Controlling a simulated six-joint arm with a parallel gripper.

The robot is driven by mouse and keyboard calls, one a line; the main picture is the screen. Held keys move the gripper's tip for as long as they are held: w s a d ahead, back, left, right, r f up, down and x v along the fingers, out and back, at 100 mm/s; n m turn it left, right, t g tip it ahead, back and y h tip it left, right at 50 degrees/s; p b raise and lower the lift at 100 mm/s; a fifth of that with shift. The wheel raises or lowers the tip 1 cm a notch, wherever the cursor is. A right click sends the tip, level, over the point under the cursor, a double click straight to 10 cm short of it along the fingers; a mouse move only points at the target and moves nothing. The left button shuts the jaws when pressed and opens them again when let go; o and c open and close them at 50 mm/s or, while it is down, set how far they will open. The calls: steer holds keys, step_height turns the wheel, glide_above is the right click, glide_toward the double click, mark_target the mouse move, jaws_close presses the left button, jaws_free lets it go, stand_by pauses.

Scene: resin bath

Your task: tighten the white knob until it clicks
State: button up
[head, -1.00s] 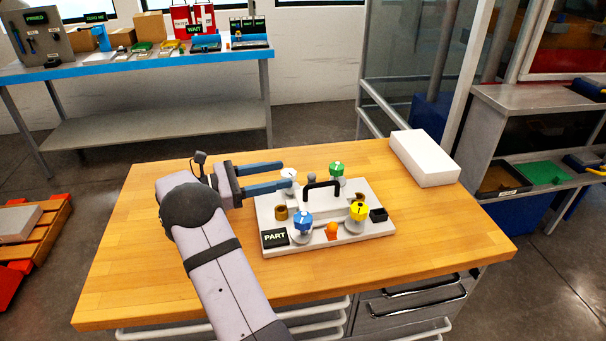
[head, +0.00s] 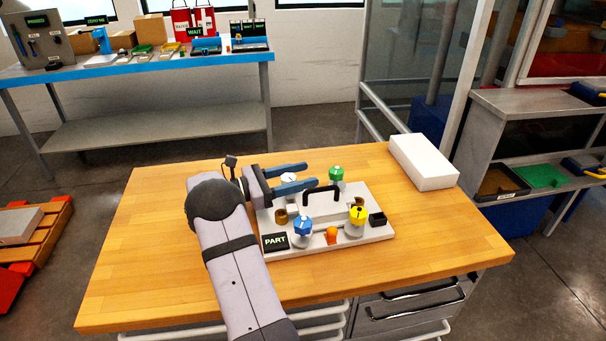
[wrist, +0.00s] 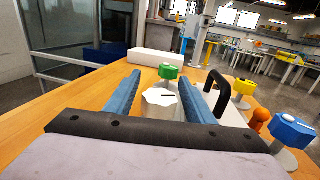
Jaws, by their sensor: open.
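The white knob (head: 289,178) is at the back left corner of the grey fixture plate (head: 378,233), partly hidden by my gripper in the head view. In the wrist view the white knob (wrist: 159,97) stands between the two blue fingers, with a dark line on its top. My gripper (head: 308,175) is open and level, its fingers on either side of the knob. Gaps show between the knob and both fingers in the wrist view, so it is not gripped.
The plate also bears a green knob (head: 336,173), a blue knob (head: 303,225), a yellow knob (head: 357,214), a black handle (head: 322,190) and an orange piece (head: 332,235). A white block (head: 423,161) lies at the back right. The table's left side is clear.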

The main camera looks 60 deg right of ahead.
steer(key=shift+s+d, duration=0.2)
steer(key=shift+d, duration=0.1)
steer(key=shift+c, duration=0.7)
steer(key=c, duration=0.9)
steer(key=shift+g, duration=0.3)
steer(key=shift+s+a+m+g+y, duration=0.15)
steer(key=shift+m+g+y, duration=0.6)
steer(key=shift+y, duration=0.1)
steer(key=shift+s+a+m+g+y, duration=0.2)
steer(key=shift+m+g+y, duration=0.5)
steer(key=shift+y, duration=0.1)
steer(key=shift+s+a+m+g+y, duration=0.15)
steer(key=shift+m+g+y, duration=0.6)
steer(key=shift+y, duration=0.1)
steer(key=o, duration=1)
steer(key=shift+o, duration=0.2)
